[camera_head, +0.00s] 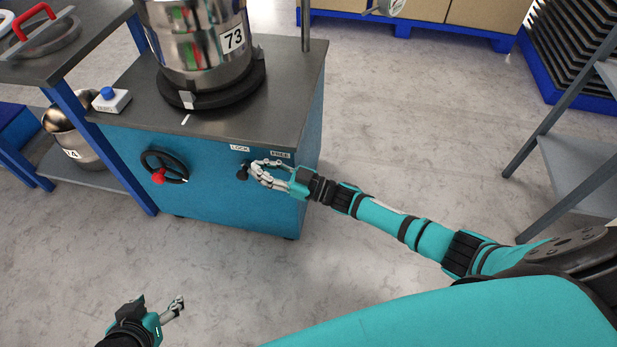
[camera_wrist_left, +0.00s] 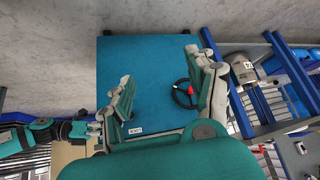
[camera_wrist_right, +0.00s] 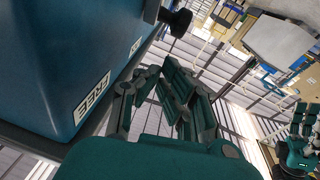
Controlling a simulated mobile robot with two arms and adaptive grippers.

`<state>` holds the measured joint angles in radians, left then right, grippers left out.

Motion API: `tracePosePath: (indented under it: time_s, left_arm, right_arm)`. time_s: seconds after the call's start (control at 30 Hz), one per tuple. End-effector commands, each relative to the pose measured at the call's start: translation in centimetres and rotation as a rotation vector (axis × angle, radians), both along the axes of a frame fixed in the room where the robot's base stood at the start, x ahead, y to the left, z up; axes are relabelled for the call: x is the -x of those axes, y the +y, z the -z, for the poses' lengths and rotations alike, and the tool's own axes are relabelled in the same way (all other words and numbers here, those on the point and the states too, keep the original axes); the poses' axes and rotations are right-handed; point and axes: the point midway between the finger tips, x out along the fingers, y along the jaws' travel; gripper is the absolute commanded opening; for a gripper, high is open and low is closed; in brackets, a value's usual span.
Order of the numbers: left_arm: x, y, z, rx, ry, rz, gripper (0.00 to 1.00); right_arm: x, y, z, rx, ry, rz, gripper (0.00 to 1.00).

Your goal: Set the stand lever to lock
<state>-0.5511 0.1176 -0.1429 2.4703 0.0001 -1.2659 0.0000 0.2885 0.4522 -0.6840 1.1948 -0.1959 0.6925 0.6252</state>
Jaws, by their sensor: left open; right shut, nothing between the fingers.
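The blue stand (camera_head: 215,195) has a LOCK label (camera_head: 240,148) and, to its right, a FREE label (camera_head: 281,154) on its front top edge. The black lever knob (camera_head: 243,172) shows just below the LOCK label. Its pivot is not clear to see. My right gripper (camera_head: 256,172) is shut and empty, just right of the knob and below the FREE label. In the right wrist view, the knob (camera_wrist_right: 178,20) is ahead of the fingers (camera_wrist_right: 158,75) with a visible gap; the FREE label (camera_wrist_right: 92,98) is beside them. My left gripper (camera_head: 178,308) is open and empty, low over the floor.
A metal pot (camera_head: 205,50) marked 73 stands on a black round base on the stand. A black handwheel (camera_head: 165,166) with a red knob is on the stand's left front. Shelves flank both sides; floor in front is clear.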

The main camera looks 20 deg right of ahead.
Motion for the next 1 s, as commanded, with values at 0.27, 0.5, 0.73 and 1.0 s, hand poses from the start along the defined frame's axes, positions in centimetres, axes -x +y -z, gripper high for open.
tracePosePath:
  time_s: [0.27, 0.5, 0.73, 1.0]
  left_arm:
    - [6.0, 1.9, 1.6, -0.061, 0.292, -0.025, 0.57]
    - [6.7, 2.1, 1.2, -0.068, 0.329, -0.027, 0.57]
    - [6.7, 2.1, 1.0, -0.068, 0.328, -0.027, 0.57]
    - [6.7, 2.1, 1.0, -0.068, 0.327, -0.027, 0.57]
  right_arm:
    - [1.5, -1.9, -0.7, 0.005, 0.005, 0.003, 0.00]
    - [4.9, -5.8, -0.3, 0.003, 0.003, 0.001, 0.00]
    - [6.4, -7.6, -0.1, 0.001, 0.001, 0.000, 0.00]
    - [6.6, -7.9, -0.1, 0.000, 0.000, 0.001, 0.00]
